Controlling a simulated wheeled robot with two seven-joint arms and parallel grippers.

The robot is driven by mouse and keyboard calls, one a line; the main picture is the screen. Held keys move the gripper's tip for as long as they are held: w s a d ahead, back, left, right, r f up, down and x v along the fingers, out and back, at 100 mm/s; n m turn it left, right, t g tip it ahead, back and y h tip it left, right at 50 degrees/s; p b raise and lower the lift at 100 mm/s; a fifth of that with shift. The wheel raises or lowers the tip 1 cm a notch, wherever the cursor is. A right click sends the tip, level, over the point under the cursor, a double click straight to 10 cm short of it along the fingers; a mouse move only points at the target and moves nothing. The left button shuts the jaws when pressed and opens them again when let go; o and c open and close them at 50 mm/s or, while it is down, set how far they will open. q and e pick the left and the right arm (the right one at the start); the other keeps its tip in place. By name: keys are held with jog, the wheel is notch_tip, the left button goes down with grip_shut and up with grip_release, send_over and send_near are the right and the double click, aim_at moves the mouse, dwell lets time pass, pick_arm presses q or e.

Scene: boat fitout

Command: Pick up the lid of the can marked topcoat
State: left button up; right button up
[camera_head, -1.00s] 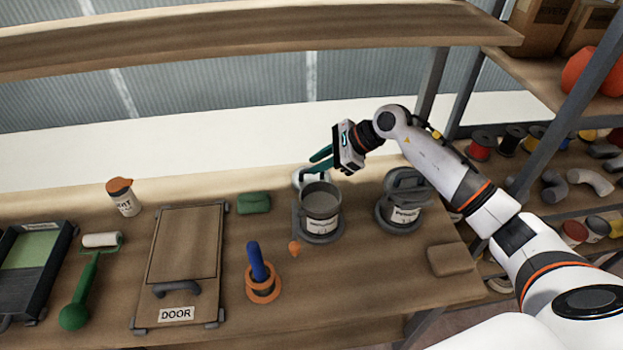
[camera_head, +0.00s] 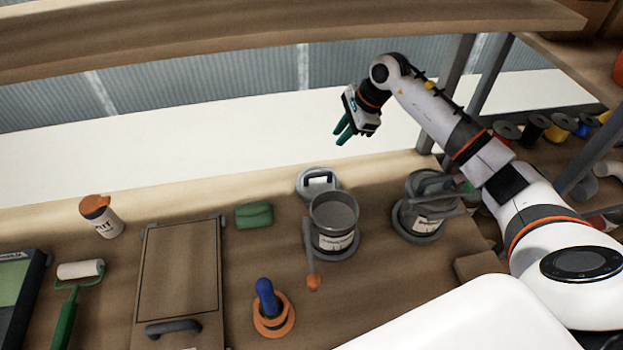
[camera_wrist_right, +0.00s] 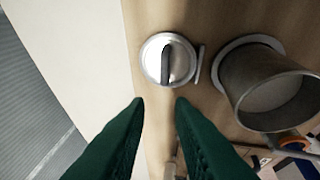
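A round silver lid with a handle (camera_head: 307,187) lies on the bench behind an open grey can (camera_head: 334,238). In the right wrist view the lid (camera_wrist_right: 152,62) lies flat beside the open can (camera_wrist_right: 262,95), its dark handle on top. I cannot read the can's label clearly. A second can (camera_head: 417,222), with a lid and handle on top, stands to the right; its label is also unclear. My right gripper (camera_head: 342,136) is above and behind the lid, apart from it. Its green fingers (camera_wrist_right: 160,102) are spread and empty. My left gripper is not in view.
A stick with an orange end (camera_head: 312,282) lies by the open can's left side. A green block (camera_head: 253,215), a hatch door (camera_head: 180,270), an orange-topped bottle (camera_head: 103,219) and a blue-handled orange tool (camera_head: 273,315) are further left. A shelf (camera_head: 200,45) runs above the bench.

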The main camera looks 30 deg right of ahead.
jog(key=b, duration=0.6)
send_near(320, 173)
jog(key=p+x, duration=0.2)
jog(key=x, duration=0.3)
jog(key=shift+d, duration=0.1)
jog(key=p+x, duration=0.2)
jog(key=x, duration=0.3)
jog(key=shift+f, duration=0.15)
jog(key=shift+w+a+f, duration=0.15)
jog(key=shift+a+f, duration=0.05)
jog(key=shift+f, duration=0.05)
jog(key=shift+c, duration=0.3)
grip_shut()
